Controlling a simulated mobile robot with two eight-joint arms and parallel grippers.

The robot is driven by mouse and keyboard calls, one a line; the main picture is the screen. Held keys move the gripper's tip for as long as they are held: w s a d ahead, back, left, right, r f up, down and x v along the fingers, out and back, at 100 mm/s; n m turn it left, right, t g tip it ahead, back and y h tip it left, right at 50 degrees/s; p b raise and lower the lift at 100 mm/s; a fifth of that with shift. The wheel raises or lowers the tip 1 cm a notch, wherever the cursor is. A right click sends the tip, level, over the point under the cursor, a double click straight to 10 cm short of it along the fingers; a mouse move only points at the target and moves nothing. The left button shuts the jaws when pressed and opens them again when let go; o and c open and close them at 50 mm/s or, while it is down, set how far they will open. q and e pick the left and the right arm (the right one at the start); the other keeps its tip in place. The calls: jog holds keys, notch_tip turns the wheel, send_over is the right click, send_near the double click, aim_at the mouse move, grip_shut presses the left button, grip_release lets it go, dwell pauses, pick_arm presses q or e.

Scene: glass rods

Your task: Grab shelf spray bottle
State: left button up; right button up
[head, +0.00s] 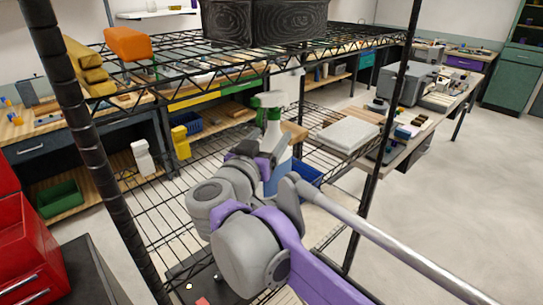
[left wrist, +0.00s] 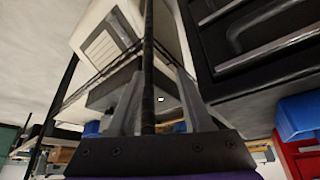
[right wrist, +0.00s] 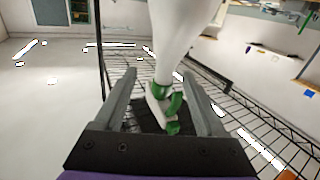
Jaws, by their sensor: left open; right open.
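A spray bottle stands on the wire shelf, its green and white head (head: 269,108) showing in the head view beyond my right arm. In the right wrist view its white body (right wrist: 176,38) and green collar and trigger (right wrist: 165,92) appear between the fingers. My right gripper (right wrist: 160,82) is open around the line of the bottle; I cannot tell whether either finger touches it. In the head view my right arm hides much of the bottle's lower part. My left gripper (left wrist: 150,82) is open, with a dark post (left wrist: 149,50) showing between its fingers; it is outside the head view.
The black wire rack has uprights (head: 85,130) and an upper shelf (head: 180,72) above my right arm. A dark box (head: 262,20) sits on top. A white box (head: 347,134) and a blue bin (head: 308,173) are close to the right. A red cabinet (head: 30,250) stands left.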

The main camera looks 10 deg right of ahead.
aim_at(278, 122)
jog(key=x, duration=0.5)
jog(key=a+p+x, duration=0.1)
jog(key=x, duration=0.2)
jog(key=shift+w+d, duration=0.15)
jog(key=shift+w, duration=0.25)
jog(key=shift+s, duration=0.1)
grip_shut()
dwell(0.9)
